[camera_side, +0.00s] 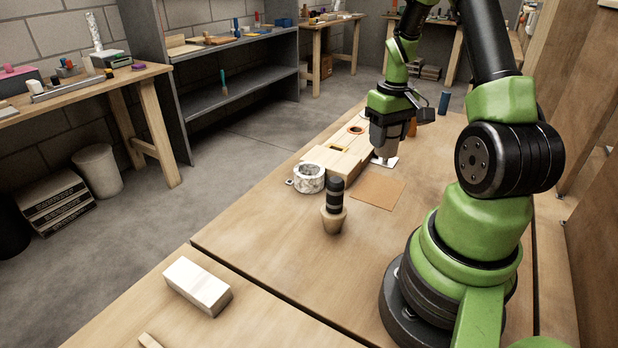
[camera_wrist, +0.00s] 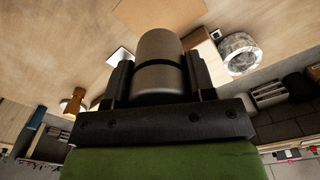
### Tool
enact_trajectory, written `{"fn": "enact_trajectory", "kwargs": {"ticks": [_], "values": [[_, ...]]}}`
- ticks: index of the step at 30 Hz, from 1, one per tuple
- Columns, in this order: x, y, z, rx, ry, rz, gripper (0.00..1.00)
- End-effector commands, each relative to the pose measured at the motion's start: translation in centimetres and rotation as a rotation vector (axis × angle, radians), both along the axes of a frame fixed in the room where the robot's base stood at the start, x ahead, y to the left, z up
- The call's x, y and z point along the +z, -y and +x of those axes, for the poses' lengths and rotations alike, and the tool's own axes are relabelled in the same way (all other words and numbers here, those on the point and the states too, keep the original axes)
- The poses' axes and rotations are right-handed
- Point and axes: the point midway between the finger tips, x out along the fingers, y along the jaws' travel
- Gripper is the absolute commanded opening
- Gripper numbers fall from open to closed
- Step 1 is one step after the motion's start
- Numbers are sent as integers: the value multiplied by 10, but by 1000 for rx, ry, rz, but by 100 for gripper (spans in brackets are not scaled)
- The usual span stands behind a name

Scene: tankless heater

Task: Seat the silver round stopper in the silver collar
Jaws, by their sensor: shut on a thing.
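My gripper (camera_side: 384,130) is shut on a grey cylinder with a groove round it, the silver stopper (camera_wrist: 160,62). The block has a square opening and a round opening with orange edges. A mottled silver-white ring (camera_side: 309,178) lies at the block's near left, and also shows in the wrist view (camera_wrist: 241,53). I cannot tell whether this ring is the silver collar; no other silver collar shows clearly.
A white square plate (camera_side: 386,162) lies below the gripper. A tan sheet (camera_side: 377,193) lies nearer. A dark-handled wooden tool (camera_side: 334,212) stands in front of the ring. A blue cylinder (camera_side: 443,102) stands behind.

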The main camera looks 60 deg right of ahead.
Motion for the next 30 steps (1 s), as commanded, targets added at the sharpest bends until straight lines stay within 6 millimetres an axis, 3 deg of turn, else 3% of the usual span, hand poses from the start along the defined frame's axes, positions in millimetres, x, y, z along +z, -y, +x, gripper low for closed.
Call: {"fn": "enact_trajectory", "kwargs": {"ticks": [5, 12, 18, 30], "values": [[3, -2, 17, 32, 1, -3, 17], [19, -31, 97, 173, 1, -4, 17], [32, -62, 141, 247, 2, -2, 17], [35, -71, 150, 263, 0, 0, 17]]}}
